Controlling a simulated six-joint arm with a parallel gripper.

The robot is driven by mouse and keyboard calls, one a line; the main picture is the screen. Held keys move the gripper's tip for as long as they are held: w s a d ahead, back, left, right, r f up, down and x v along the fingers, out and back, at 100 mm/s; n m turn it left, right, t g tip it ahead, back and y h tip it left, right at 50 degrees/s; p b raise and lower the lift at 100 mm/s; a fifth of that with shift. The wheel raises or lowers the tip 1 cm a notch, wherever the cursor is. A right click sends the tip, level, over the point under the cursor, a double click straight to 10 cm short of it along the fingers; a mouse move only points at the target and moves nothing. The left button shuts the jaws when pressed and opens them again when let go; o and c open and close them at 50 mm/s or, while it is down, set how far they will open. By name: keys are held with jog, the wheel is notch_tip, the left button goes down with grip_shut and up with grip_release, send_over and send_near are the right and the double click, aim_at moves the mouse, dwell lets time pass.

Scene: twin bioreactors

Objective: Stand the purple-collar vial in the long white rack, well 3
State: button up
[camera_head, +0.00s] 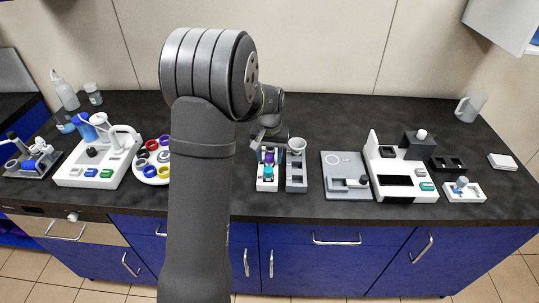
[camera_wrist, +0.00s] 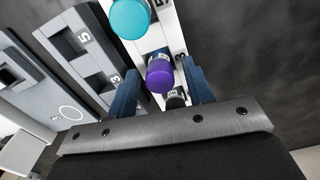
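The purple-collar vial (camera_wrist: 160,75) stands in the long white rack (camera_wrist: 151,40), beside a printed digit that looks like a 3. In the head view the purple top (camera_head: 269,157) shows near the back of the white rack (camera_head: 267,185). My gripper (camera_wrist: 161,68) is open, its two blue fingers on either side of the vial with a visible gap to each. How deep the vial sits is hard to tell. A teal-capped vial (camera_wrist: 130,18) stands in the same rack, toward the front.
A grey rack (camera_head: 296,184) stands close to the right of the white rack, with a white cup (camera_head: 297,144) at its back. A round tray of coloured rings (camera_head: 151,172) lies to the left. A grey plate device (camera_head: 345,171) and a white instrument (camera_head: 402,185) stand further right.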

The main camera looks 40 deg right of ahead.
aim_at(270, 155)
notch_tip(270, 155, up, 12)
jog(key=shift+r, duration=0.15)
dwell(0.5)
jog(key=shift+f, duration=4.15)
